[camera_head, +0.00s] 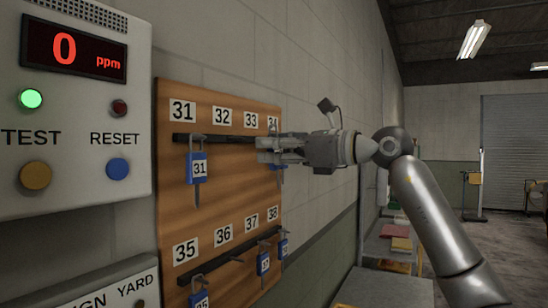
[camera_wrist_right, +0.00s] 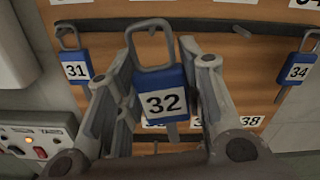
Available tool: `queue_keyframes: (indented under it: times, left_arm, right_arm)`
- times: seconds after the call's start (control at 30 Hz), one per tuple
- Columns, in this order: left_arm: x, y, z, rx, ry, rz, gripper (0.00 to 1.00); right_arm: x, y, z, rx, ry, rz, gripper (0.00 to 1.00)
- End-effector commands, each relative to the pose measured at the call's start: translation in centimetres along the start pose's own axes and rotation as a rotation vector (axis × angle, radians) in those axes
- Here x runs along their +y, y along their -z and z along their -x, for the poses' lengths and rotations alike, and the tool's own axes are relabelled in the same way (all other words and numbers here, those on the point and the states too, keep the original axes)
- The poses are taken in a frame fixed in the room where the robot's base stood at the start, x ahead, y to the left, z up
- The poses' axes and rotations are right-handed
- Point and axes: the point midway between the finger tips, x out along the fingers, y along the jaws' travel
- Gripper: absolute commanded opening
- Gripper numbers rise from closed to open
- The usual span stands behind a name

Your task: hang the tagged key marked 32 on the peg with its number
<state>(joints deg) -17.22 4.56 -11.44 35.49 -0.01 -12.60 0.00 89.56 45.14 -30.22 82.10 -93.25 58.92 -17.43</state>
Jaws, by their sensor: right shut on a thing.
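My right gripper (camera_head: 262,150) is at the upper row of the wooden key board (camera_head: 225,185), in front of the rail below plates 32 (camera_head: 221,116) and 33. In the right wrist view, it (camera_wrist_right: 155,65) is shut on the blue tagged key 32 (camera_wrist_right: 160,103), held upright with its grey loop above the fingers. The peg second from the left (camera_wrist_right: 152,30) shows inside the loop's outline. I cannot tell whether the loop is around that peg or apart in front of it. The gripper hides the key in the head view. My left gripper is not in view.
Tagged key 31 (camera_head: 197,168) hangs at the left of the upper rail, and tagged key 34 (camera_wrist_right: 299,70) hangs at the right. Several tagged keys hang on the lower row. A grey panel (camera_head: 80,140) with buttons is left of the board. Shelves (camera_head: 385,245) stand beyond.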

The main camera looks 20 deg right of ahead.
Motion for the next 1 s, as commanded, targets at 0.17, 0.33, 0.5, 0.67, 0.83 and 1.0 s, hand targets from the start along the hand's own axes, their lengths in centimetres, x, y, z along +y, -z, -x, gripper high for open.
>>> queue_keyframes:
  times: [0.17,0.33,0.5,0.67,0.83,1.0]
  left_arm:
    - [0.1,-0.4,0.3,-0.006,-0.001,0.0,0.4]
    - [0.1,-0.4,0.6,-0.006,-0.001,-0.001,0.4]
    - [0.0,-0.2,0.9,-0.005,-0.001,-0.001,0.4]
    - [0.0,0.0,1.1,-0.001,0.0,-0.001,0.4]
    - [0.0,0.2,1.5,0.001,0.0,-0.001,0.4]
    - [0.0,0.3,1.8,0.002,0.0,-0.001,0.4]
  right_arm:
    - [0.0,0.1,-1.1,0.0,-0.002,-0.002,0.12]
    - [0.1,0.1,-2.1,-0.001,-0.002,-0.001,0.12]
    - [0.1,0.2,-3.1,0.0,-0.001,0.0,0.12]
    - [0.1,0.3,-4.1,0.0,-0.002,-0.001,0.12]
    - [0.1,0.4,-5.1,-0.001,-0.001,-0.001,0.12]
    - [0.1,0.5,-6.1,0.0,-0.002,-0.001,0.12]
